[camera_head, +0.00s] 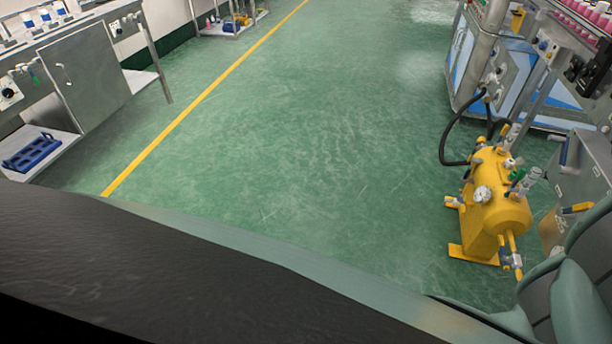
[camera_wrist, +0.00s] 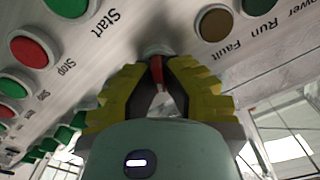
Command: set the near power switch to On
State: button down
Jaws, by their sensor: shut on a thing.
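The wrist view shows a pale control panel (camera_wrist: 130,25) close in front of my gripper (camera_wrist: 158,78). A small red switch lever (camera_wrist: 157,66) sticks out from a round base on it, and I take it for the near power switch. My gripper's yellow and black fingers are shut around this lever from both sides. The fingers partly hide the lever and its base, so I cannot read its position or any On mark. The gripper does not show in the head view.
The panel has a green Start button (camera_wrist: 67,6), a red Stop button (camera_wrist: 33,48) and a brown lamp (camera_wrist: 215,24) close beside the fingers. In the head view, a yellow tank (camera_head: 497,212) stands at right, a steel bench (camera_head: 90,75) at left, with open green floor (camera_head: 290,130) between.

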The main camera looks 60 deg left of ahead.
jog(key=shift+f, duration=0.1)
dwell(0.3)
jog(key=c, duration=1.1)
grip_release()
jog(key=shift+v, duration=6)
jog(key=shift+w+r, duration=0.1)
jog(key=shift+r, duration=0.1)
